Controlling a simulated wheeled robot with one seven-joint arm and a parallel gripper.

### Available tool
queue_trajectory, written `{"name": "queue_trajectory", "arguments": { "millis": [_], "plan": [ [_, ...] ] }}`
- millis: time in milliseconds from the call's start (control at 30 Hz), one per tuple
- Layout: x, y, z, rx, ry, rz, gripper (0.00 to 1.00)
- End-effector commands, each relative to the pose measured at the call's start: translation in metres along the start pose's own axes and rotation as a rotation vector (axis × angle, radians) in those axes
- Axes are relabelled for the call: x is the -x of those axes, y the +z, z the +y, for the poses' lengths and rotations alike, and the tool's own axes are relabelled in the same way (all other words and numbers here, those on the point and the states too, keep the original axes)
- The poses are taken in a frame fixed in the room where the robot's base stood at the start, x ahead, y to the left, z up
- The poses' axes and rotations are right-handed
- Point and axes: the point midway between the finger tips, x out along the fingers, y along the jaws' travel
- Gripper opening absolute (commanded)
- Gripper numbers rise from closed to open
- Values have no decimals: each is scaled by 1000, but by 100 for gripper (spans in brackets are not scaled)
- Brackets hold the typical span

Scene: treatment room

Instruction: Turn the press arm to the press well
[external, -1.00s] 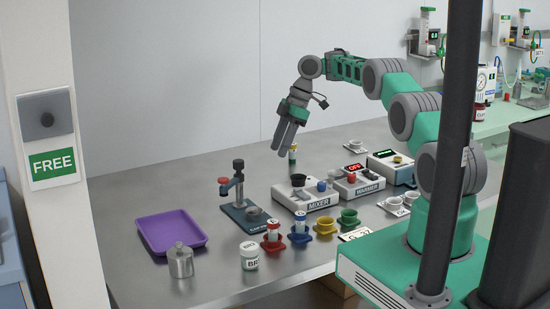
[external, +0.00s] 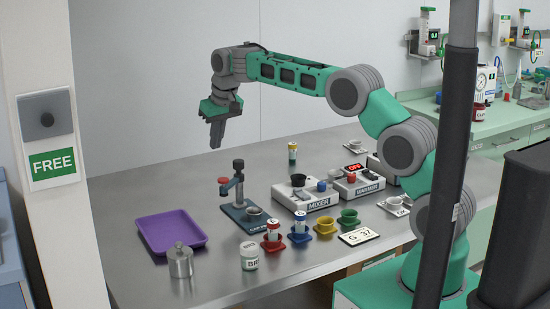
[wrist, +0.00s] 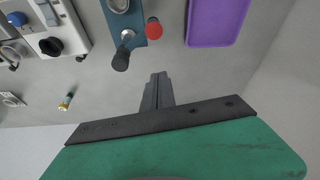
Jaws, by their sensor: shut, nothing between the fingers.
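The press (external: 238,212) stands on the steel table with a blue base, an upright post and a black knob on top. Its press arm ends in a red pad (external: 224,181) that points left, away from the grey press well (external: 254,212) at the base's right. In the wrist view the red pad (wrist: 154,27) lies right of the black knob (wrist: 120,61), and the press well (wrist: 119,4) is cut by the top edge. My gripper (external: 215,147) is shut and empty, pointing down above and behind the press, apart from it. Its fingertips (wrist: 159,76) show below the press in the wrist view.
A purple tray (external: 141,242) lies left of the press, with a metal canister (external: 180,262) in front. The mixer (external: 318,201) stands to the right. Red, blue, yellow and green holders line the front. The table behind the press is clear.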

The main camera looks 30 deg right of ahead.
Motion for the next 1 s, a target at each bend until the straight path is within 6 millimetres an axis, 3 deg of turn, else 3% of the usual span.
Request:
{"name": "queue_trajectory", "arguments": {
  "millis": [167, 633, 700, 1000],
  "plan": [
    [-13, 0, 0, -28, 0, -2, 0],
    [-103, 0, 0, -25, -1, -2, 0],
    [-92, 9, -1, -24, -2, 2, 0],
    [-83, 35, -1, -24, -1, 0, 0]
  ]
}}
